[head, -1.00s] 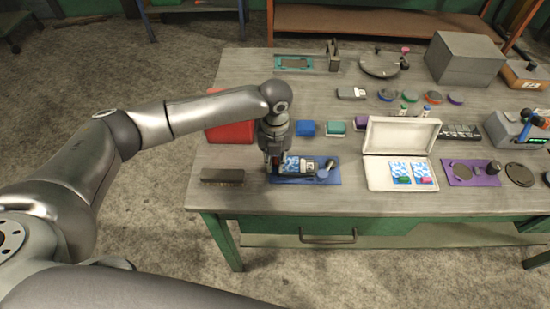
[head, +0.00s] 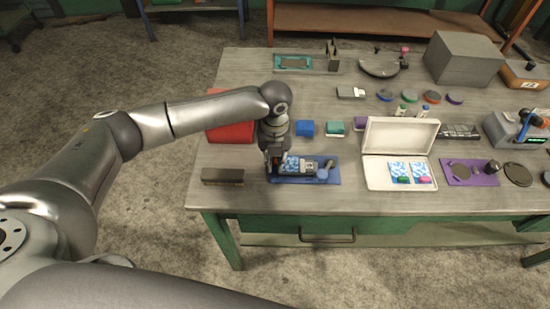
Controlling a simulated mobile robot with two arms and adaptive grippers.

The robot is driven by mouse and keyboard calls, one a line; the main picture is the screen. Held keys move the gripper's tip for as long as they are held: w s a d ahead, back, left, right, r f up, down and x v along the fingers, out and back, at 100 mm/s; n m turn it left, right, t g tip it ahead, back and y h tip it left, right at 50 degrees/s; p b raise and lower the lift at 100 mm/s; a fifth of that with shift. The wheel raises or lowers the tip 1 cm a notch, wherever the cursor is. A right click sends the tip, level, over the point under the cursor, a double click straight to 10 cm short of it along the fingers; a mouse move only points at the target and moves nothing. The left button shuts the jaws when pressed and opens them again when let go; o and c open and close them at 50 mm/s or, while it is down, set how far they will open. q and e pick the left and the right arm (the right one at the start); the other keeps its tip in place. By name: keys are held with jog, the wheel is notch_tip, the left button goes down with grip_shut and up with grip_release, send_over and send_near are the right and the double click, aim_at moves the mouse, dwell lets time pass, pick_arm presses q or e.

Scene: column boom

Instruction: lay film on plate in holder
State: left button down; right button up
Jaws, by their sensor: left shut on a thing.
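My left gripper (head: 274,166) is at the left end of a blue holder (head: 333,179) near the table's front edge. It is shut on the near end of a blue-and-white patterned film (head: 291,165), which lies low over the holder. A grey plate (head: 309,167) shows just right of the film. The wrist hides the fingertips and part of the film, so I cannot tell whether the film lies flat on the plate. My right gripper is not in view.
An open white box (head: 376,180) with two similar patterned films stands to the right. A dark brown block (head: 222,176) lies left of the holder. A red case (head: 229,132) is behind my wrist. Small blue and green boxes stand behind the holder.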

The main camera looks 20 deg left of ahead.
pick_arm(q)
jog(key=shift+p, duration=0.3)
jog(key=shift+f, duration=0.1)
dwell(0.6)
jog(key=c, duration=0.9)
grip_release()
jog(key=shift+r+p, duration=1.1)
jog(key=shift+p, duration=0.05)
jog(key=shift+r+p, duration=2.45)
jog(key=shift+p, duration=0.05)
jog(key=shift+f, duration=0.1)
